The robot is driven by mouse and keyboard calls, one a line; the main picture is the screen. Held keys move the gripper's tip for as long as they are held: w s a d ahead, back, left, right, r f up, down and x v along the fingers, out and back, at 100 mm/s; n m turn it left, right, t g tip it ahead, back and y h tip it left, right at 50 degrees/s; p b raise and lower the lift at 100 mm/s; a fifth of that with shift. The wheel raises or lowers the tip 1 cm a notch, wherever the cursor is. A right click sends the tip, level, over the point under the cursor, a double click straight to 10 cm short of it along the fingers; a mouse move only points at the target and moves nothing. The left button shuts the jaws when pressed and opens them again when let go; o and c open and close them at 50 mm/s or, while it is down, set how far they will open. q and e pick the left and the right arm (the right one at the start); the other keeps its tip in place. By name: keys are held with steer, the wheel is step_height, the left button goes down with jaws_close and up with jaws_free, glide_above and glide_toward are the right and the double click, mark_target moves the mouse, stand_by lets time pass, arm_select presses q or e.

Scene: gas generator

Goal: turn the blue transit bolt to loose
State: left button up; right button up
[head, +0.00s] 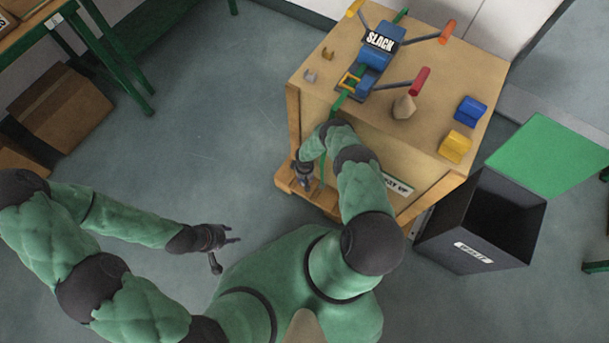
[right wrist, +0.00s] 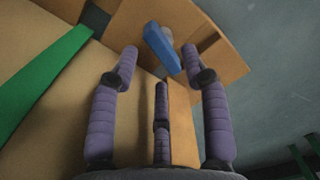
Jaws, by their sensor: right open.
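The blue transit bolt (right wrist: 161,48) shows in the right wrist view as a blue bar beside a small grey part, at a wooden ledge low on the crate. My right gripper (right wrist: 158,66) is open and empty, its fingers spread around the line to the blue bar. The bar lies just beyond the fingertips; I cannot tell whether they touch it. In the head view my right gripper (head: 304,179) is low at the crate's left front corner, and I cannot make out the bolt there. My left gripper (head: 226,248) is open and empty over the floor, away from the crate.
The wooden crate (head: 420,110) carries a blue ratchet (head: 376,58) labelled SLACK on a green strap, with coloured handles, and blue and yellow blocks. A black bin (head: 480,235) stands right of it. Cardboard boxes (head: 75,110) are at left. Floor left of the crate is clear.

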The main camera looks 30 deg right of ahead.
steer(key=shift+f+b, duration=0.8)
steer(key=shift+f, duration=0.45)
jaws_close()
